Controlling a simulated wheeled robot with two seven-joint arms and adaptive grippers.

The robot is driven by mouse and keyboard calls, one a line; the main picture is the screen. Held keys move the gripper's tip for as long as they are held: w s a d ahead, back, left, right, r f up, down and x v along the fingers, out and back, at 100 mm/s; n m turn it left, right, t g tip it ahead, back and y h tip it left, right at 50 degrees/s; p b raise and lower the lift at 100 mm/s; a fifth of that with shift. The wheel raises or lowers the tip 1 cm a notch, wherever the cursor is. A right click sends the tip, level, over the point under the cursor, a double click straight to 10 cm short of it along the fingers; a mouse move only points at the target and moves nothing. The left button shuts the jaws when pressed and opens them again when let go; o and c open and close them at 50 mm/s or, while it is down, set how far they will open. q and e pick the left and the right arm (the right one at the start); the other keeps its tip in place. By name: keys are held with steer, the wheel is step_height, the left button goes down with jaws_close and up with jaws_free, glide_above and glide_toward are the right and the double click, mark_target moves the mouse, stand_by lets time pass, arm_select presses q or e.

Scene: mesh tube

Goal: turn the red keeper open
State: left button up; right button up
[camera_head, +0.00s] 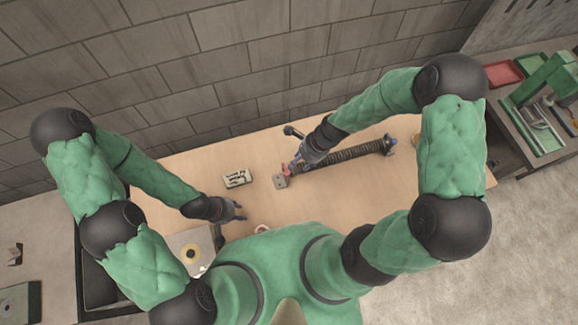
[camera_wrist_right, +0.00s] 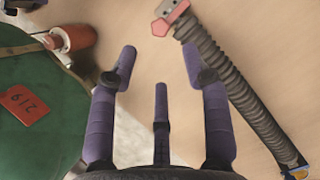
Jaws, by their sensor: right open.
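A dark ribbed mesh tube (camera_head: 350,153) lies across the table, and it also runs down the right side of the right wrist view (camera_wrist_right: 232,85). The red keeper (camera_head: 287,171) is at its left end, beside a small grey plate (camera_head: 280,181). In the right wrist view the keeper (camera_wrist_right: 160,27) looks pinkish red at the tube's upper end, beyond my fingertips. My right gripper (camera_wrist_right: 160,68) is open, with nothing between its fingers; in the head view it is above the tube's left end. My left gripper (camera_head: 239,212) is over the table, left of and nearer than the keeper; its opening is too small to judge.
A pale block with dark markings (camera_head: 237,178) lies on the wooden table (camera_head: 200,165). A black-tipped part (camera_head: 292,131) sticks up near the tube's left end. A block wall stands behind. A side bench at right holds a red tray (camera_head: 503,73).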

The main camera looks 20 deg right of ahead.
mark_target(288, 172)
steer(key=b+x, duration=0.1)
steer(key=x, duration=0.7)
steer(key=shift+w+a+f, duration=0.1)
steer(key=shift+a+f, duration=0.05)
steer(key=shift+f, duration=0.05)
steer(key=shift+c, duration=0.3)
